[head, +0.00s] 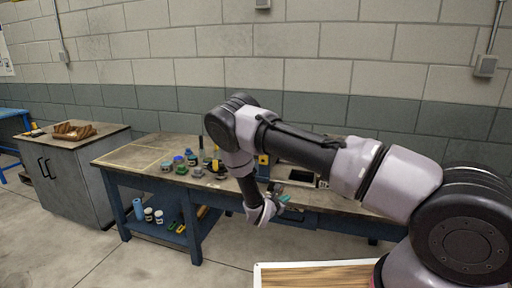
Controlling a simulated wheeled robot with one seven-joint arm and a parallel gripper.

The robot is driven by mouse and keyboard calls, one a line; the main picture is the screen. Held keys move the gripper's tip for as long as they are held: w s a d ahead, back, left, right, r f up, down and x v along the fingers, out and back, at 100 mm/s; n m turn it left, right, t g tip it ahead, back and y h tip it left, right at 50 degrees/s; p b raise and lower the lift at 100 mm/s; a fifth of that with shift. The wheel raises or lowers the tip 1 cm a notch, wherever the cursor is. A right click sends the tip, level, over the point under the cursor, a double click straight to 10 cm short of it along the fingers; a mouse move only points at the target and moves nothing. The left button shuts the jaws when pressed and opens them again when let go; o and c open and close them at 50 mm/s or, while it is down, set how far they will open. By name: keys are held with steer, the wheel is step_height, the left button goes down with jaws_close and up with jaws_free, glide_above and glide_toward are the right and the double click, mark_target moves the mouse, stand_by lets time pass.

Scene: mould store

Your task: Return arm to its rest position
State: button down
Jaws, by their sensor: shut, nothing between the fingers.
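My arm reaches in from the right edge of the head view, bends at an elbow above the workbench (150,146), and its wrist hangs down at the bench's front side. My gripper (283,202) is small in the picture, just beyond the wrist near the bench's front edge. It is shut and holds nothing. The arm hides part of the bench top and some things on it.
Several small jars and tools, among them a green-lidded jar (193,160), stand on the bench. Its lower shelf holds a blue bottle (138,209). A grey cabinet (68,185) bears a brown slatted thing (73,130). A wood-topped surface (320,276) is in front. Floor at front left is clear.

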steer(key=s+d+r+m+g, duration=0.35)
steer(key=d+r+m, duration=0.2)
steer(key=r, duration=0.45)
steer(key=s+d+r+m+g, duration=0.35)
steer(key=r+m, duration=0.35)
steer(key=r, duration=0.4)
steer(key=s+d+r+m+g, duration=0.3)
steer(key=s+d+r+m, duration=0.15)
steer(key=r+m, duration=0.4)
steer(key=s+a+r+m+t+y, duration=0.2)
steer(key=s+r+m+t+y, duration=0.3)
steer(key=s+r, duration=1.7)
steer(key=s+m+y, duration=0.1)
steer(key=m+y, duration=0.3)
steer(key=y, duration=0.1)
steer(key=shift+s+a+m, duration=0.15)
steer(key=shift+s+m, duration=0.15)
steer(key=shift+m, duration=0.1)
steer(key=shift+r, duration=0.1)
